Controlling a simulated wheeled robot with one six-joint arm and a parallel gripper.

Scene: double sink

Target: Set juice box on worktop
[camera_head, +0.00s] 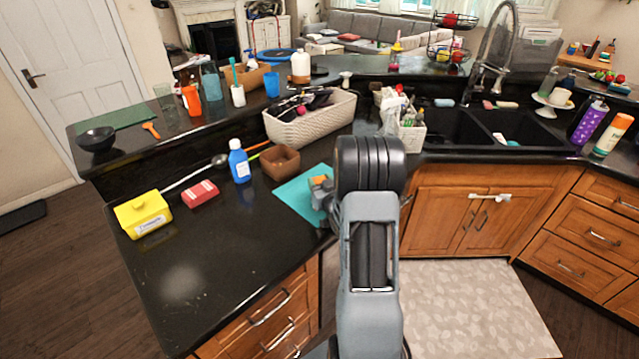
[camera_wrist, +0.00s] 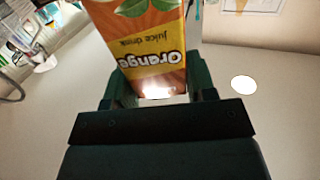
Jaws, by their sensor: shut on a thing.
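My gripper (camera_wrist: 160,82) is shut on an orange juice box (camera_wrist: 150,35) with "Orange juice drink" lettering and green leaves, which appears upside down in the wrist view. Its two fingers press on the box's sides. In the head view, a small orange part of the juice box (camera_head: 321,181) shows beside my gripper (camera_head: 326,192), over the teal mat (camera_head: 291,197). My arm hides much of the gripper there. I cannot tell whether the box touches the mat. The black worktop (camera_head: 215,262) extends to the left of the mat.
A white basket (camera_head: 310,122) is behind. The front left worktop is clear. The double sink (camera_head: 453,128) lies right of my arm.

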